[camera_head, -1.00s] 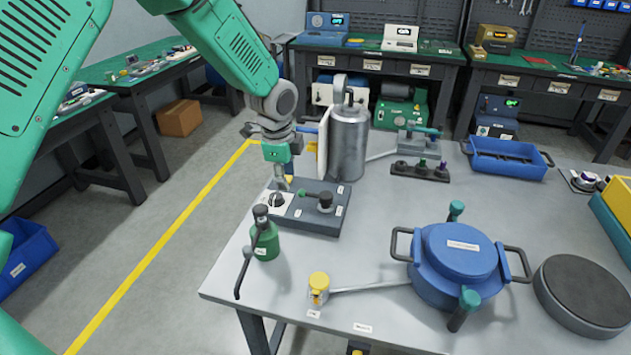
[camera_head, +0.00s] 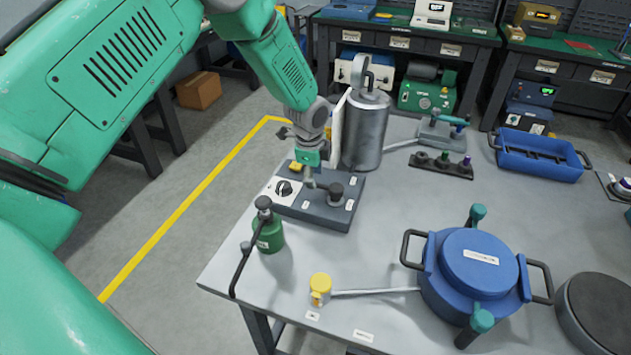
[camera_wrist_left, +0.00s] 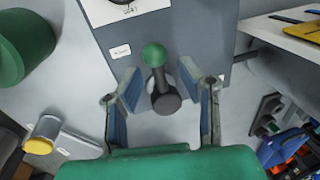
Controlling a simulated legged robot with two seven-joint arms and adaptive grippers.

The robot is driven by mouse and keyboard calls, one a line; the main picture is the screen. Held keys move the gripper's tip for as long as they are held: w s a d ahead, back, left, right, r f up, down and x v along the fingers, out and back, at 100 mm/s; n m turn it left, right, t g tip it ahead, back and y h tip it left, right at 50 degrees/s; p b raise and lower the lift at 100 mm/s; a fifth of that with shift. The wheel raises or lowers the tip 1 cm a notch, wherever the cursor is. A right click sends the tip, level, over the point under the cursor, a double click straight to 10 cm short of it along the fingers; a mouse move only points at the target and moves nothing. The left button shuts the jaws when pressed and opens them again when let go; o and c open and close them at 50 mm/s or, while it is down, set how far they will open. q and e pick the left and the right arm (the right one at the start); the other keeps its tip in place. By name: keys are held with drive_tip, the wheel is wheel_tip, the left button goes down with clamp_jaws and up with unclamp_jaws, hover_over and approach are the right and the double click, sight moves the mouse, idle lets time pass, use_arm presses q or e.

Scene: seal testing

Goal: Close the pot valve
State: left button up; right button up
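A grey control box (camera_head: 318,212) on the table carries a valve with a dark round hub (camera_head: 336,190) and a lever. In the left wrist view the lever's green ball end (camera_wrist_left: 154,55) and dark hub (camera_wrist_left: 166,101) lie between my fingers. My left gripper (camera_head: 309,181) points down over the box; its open fingers also show in the left wrist view (camera_wrist_left: 160,82), one on each side of the lever, with visible gaps. A blue pot (camera_head: 470,270) with teal-knobbed clamps stands to the right. A pipe joins it to a yellow-capped fitting (camera_head: 320,287). My right gripper is out of view.
A green bottle (camera_head: 268,232) with a dark bent rod stands close in front of the box. A metal cylinder (camera_head: 366,130) and an upright white panel stand behind it. A blue tray (camera_head: 540,153) lies at the back right. The table's middle is clear.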

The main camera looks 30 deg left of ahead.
sight(323, 186)
use_arm(q)
drive_tip(key=shift+w+d+f, duration=0.15)
drive_tip(key=shift+d+f, duration=0.45)
drive_tip(key=shift+f, duration=0.25)
drive_tip(key=shift+d+f, duration=0.15)
drive_tip(key=shift+d, duration=0.5)
drive_tip(key=shift+a+f, duration=0.1)
drive_tip(key=shift+a, duration=0.25)
drive_tip(key=shift+c, duration=0.4)
drive_tip(key=shift+a+f, duration=0.1)
drive_tip(key=shift+a, duration=0.25)
drive_tip(key=c, duration=0.7)
drive_tip(key=shift+a, duration=0.3)
clamp_jaws()
drive_tip(key=shift+d, duration=0.1)
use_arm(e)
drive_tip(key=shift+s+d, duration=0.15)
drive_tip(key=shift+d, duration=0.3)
